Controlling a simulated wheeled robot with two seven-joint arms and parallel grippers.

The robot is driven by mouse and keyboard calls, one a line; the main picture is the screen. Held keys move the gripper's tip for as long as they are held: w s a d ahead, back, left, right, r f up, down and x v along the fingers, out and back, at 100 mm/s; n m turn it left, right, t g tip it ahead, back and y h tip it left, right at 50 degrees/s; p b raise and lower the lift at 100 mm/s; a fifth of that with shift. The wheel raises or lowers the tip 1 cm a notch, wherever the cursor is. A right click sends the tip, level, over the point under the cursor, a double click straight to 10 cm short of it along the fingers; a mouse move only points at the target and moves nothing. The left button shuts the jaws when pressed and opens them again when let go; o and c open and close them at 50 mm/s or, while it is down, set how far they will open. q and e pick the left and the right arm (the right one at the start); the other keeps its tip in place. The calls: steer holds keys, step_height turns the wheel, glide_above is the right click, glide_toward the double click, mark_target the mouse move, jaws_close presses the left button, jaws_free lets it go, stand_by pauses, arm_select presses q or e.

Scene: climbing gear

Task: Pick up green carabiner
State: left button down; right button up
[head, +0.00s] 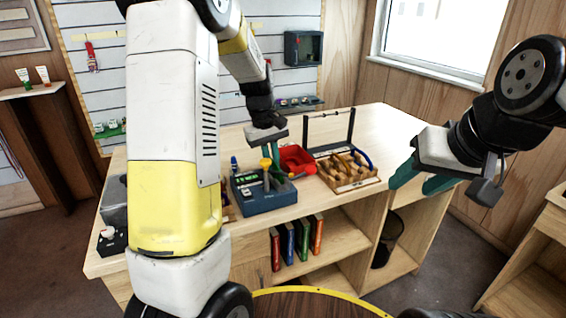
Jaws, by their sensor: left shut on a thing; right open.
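My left gripper (275,160) points down over the wooden bench, between a blue device and a red tray. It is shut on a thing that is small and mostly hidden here. A small green piece, seemingly the green carabiner (291,175), shows just below its teal fingertips, at the edge of the red tray (298,158). The exact hold cannot be made out. My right gripper (425,182) is open and empty, off the bench's right side, well apart from these things.
The bench's right end (390,125) is clear. Several books (297,243) stand on the shelf below.

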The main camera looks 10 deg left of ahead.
arm_select(q)
step_height(320, 180, up, 10)
steer(key=shift+r, duration=0.1)
stand_by(0.5)
steer(key=c, duration=2.1)
jaws_free()
jaws_close()
